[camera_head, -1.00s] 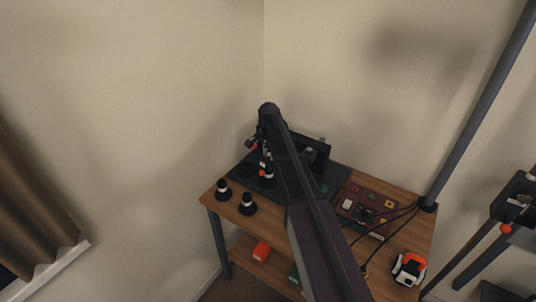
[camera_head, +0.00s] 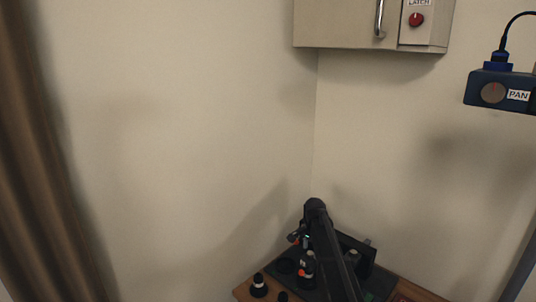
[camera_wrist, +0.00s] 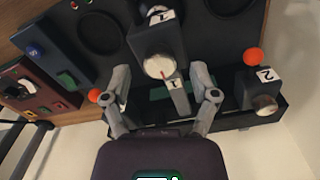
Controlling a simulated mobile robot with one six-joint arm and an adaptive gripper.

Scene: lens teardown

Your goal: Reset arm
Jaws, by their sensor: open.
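My gripper (camera_wrist: 163,98) is open in the wrist view, its two grey fingers spread with nothing clasped between them. Just beyond the fingertips stands a dark block labelled 1 with a pale round knob (camera_wrist: 159,66). A second dark block labelled 2 (camera_wrist: 264,82), with an orange ball and a knob, is to the right of the gripper. In the head view my dark arm (camera_head: 330,245) reaches over the table at the bottom, and the gripper itself is too small and hidden to make out.
A wall cabinet (camera_head: 345,22) with a latch knob (camera_head: 416,19) hangs at the top. A blue box marked PAN (camera_head: 494,92) is at the right. A black-and-white cylinder (camera_head: 259,286) stands on the table's left. A red-brown panel (camera_wrist: 22,95) shows at the wrist view's left.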

